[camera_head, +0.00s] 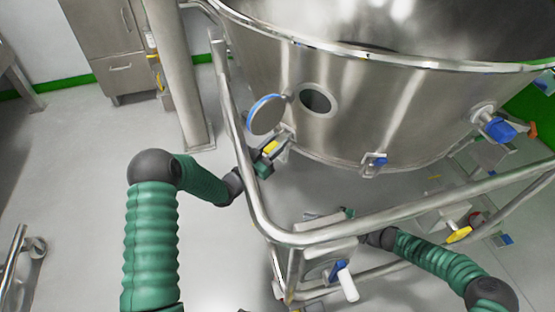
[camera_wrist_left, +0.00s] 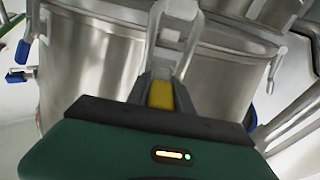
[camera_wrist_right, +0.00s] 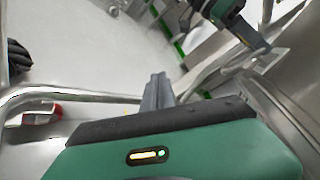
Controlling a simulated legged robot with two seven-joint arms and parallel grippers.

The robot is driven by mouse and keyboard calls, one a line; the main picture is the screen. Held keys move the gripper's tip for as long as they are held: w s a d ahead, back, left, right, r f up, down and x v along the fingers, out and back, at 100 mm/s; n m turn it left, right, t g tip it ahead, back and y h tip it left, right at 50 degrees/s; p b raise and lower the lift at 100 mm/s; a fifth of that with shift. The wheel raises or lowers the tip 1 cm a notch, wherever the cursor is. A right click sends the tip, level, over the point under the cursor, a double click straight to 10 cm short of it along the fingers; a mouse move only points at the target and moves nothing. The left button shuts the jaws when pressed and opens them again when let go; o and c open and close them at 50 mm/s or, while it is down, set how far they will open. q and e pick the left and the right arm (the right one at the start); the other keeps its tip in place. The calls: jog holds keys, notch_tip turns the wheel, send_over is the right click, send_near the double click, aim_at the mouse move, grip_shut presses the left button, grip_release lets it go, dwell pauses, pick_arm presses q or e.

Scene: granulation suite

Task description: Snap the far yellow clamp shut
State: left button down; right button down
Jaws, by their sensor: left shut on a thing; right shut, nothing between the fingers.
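The yellow clamp (camera_head: 271,147) sits low on the left side of the steel bowl, below the round port. My left gripper (camera_head: 264,158) is at it, with its fingers shut on the yellow part. In the left wrist view the yellow piece (camera_wrist_left: 161,95) shows between the fingers (camera_wrist_left: 160,92), with a metal loop (camera_wrist_left: 172,30) beyond it against the bowl. I cannot tell how far the clamp is closed. My right gripper (camera_wrist_right: 156,92) is shut and empty; in the head view it is partly hidden near the frame's lower rail.
The large steel bowl (camera_head: 400,110) fills the upper right. A blue-rimmed port cover (camera_head: 266,114) hangs open beside its hole. A tubular rail (camera_head: 420,215) runs between my arms. Another yellow handle (camera_head: 459,235) is at right.

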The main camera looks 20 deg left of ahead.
pick_arm(q)
jog(key=shift+r, duration=0.1)
pick_arm(e)
jog(key=w+a+r+m+t+y, duration=0.1)
jog(key=w+a+r+m+t, duration=0.2)
jog(key=w+a+r+m, duration=0.2)
jog(key=w+a+r+m+t+y, duration=0.2)
jog(key=w+a+r+m+t, duration=0.2)
jog(key=a+r+m, duration=0.3)
jog(key=w+a+m, duration=0.1)
jog(key=a+m, duration=0.1)
jog(key=a, duration=0.1)
jog(key=shift+r+m, duration=0.15)
jog(key=shift+m, duration=0.15)
